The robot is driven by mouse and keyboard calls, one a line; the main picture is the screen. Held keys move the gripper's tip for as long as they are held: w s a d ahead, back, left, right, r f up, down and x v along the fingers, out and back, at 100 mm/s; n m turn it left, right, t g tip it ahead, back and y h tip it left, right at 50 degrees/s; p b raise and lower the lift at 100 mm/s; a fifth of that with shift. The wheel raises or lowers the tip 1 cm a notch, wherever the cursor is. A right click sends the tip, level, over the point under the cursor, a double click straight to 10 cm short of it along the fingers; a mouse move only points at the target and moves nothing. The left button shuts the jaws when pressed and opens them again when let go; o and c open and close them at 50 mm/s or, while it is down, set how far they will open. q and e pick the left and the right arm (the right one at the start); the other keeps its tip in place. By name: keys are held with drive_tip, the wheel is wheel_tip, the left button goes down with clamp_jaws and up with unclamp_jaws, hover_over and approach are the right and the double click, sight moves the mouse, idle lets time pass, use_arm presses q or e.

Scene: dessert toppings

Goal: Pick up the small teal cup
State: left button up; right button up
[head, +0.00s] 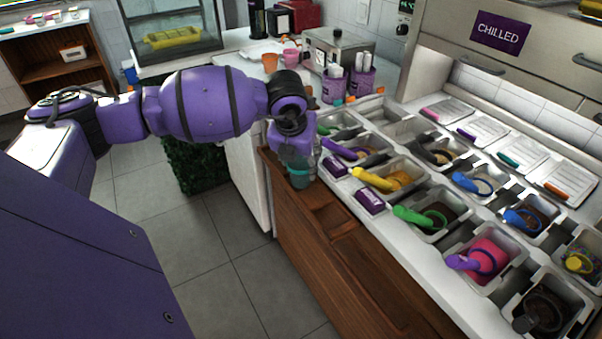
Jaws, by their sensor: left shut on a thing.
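The small teal cup (300,180) shows just under my left gripper (299,161), over the near left end of the wooden counter front. My left gripper points down and is shut on the cup. The gripper hides the cup's upper part. I cannot tell whether the cup's base touches the wooden ledge or hangs just above it. My right gripper is not in view.
Topping tubs with coloured scoops, such as a yellow scoop (372,180) and a green scoop (412,216), fill the counter to the right. Orange (270,63) and pink (291,57) cups stand at the back. The tiled floor (215,260) is clear.

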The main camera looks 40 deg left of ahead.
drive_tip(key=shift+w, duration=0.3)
